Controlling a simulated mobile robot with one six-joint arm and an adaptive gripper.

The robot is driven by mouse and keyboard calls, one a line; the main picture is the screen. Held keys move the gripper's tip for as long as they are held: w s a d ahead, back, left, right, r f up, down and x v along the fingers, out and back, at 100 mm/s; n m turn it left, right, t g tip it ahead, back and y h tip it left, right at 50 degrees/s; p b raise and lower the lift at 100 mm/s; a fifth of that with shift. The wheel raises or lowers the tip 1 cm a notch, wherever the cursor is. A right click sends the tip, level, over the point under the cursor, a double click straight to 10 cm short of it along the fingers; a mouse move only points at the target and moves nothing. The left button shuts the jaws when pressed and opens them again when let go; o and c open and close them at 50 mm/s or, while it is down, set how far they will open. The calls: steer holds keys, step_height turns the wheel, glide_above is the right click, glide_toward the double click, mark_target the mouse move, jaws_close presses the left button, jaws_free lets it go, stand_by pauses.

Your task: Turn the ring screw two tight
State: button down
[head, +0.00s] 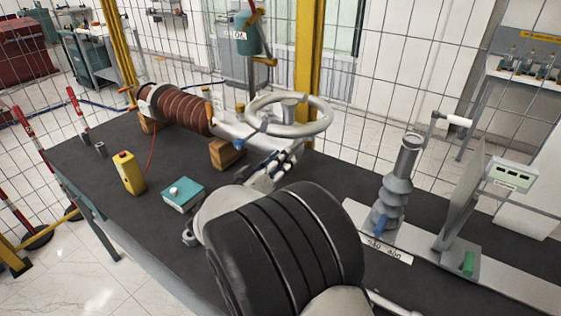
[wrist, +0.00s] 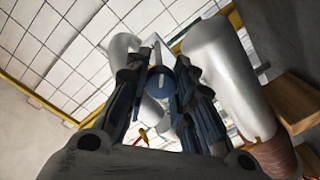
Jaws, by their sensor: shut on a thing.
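The large pale grey ring (head: 262,127) sits at the end of the brown ribbed bushing, behind my gripper in the head view. In the wrist view, pale curved tubes that look like the ring pass on both sides of the fingers. My gripper (head: 290,154) is right below the ring's near side. In the wrist view my gripper (wrist: 157,66) is shut on a blue screw (wrist: 160,82), whose round part shows between the two dark fingers. No number is readable on it. Another blue piece (head: 238,145) shows left of the gripper. The grip itself is hidden in the head view.
The brown ribbed bushing (head: 178,108) lies on wooden blocks (head: 226,153). A yellow device (head: 129,174) and a teal box (head: 183,194) stand on the dark bench at left. A grey upright insulator (head: 398,185) stands at right. Wire fencing closes off the back.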

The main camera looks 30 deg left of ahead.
steer(key=m, duration=0.6)
stand_by(0.6)
steer(key=c, duration=1.3)
jaws_free()
steer(key=shift+c, duration=0.2)
steer(key=s, duration=1.2)
steer(key=shift+a, duration=0.25)
